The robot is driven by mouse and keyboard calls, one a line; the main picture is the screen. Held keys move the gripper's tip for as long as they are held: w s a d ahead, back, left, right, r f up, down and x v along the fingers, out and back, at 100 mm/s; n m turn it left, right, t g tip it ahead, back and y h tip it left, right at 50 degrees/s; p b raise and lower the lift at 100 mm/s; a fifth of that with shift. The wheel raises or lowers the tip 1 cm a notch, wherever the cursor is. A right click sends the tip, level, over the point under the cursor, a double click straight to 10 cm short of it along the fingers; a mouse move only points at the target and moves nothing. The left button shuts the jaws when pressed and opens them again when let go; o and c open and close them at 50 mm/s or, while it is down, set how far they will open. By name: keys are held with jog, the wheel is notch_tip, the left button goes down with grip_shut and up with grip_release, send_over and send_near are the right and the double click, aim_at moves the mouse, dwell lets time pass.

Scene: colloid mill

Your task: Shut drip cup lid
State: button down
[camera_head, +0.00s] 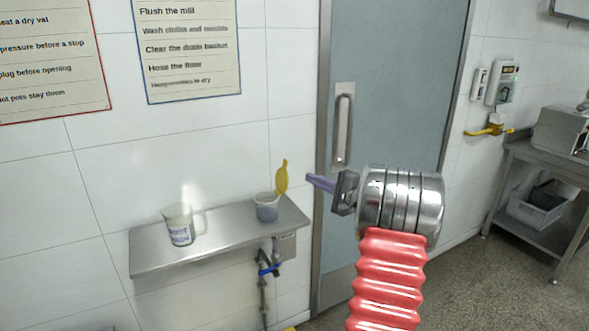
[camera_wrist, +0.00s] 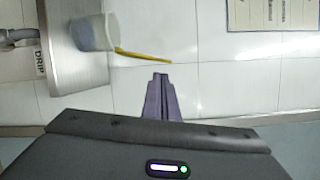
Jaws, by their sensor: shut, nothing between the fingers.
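The drip cup (camera_head: 266,207) is a small grey translucent cup near the right end of a steel wall shelf (camera_head: 165,262). Its yellow lid (camera_head: 282,177) stands open, upright at the cup's right rim. In the wrist view the cup (camera_wrist: 92,32) is at the upper left, and the lid (camera_wrist: 142,55) shows edge-on as a thin yellow strip. My gripper (camera_head: 309,178) has purple fingers, shut and empty, a little right of the lid in the head view. In the wrist view the fingertips (camera_wrist: 161,76) are close below the lid, with a small gap apparent.
A clear measuring jug (camera_head: 180,226) with blue print stands on the shelf's left half. A valve with a blue handle (camera_head: 268,268) hangs under the shelf. A grey door (camera_head: 390,90) is behind my arm. A steel table (camera_head: 545,160) stands at right.

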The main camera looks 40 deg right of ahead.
aim_at(283, 177)
jog(key=shift+m+h, duration=0.5)
jog(key=shift+h, duration=0.1)
jog(key=d, duration=0.1)
jog(key=s+d, duration=0.1)
jog(key=d, duration=0.2)
jog(key=shift+s+f, duration=0.3)
jog(key=shift+s, duration=0.1)
jog(key=shift+w, duration=0.1)
jog(key=w+a+r, duration=0.1)
jog(key=w+a, duration=0.2)
jog(key=w, duration=0.8)
jog(key=shift+r, duration=0.25)
jog(key=shift+a, duration=0.15)
jog(key=shift+s, duration=0.1)
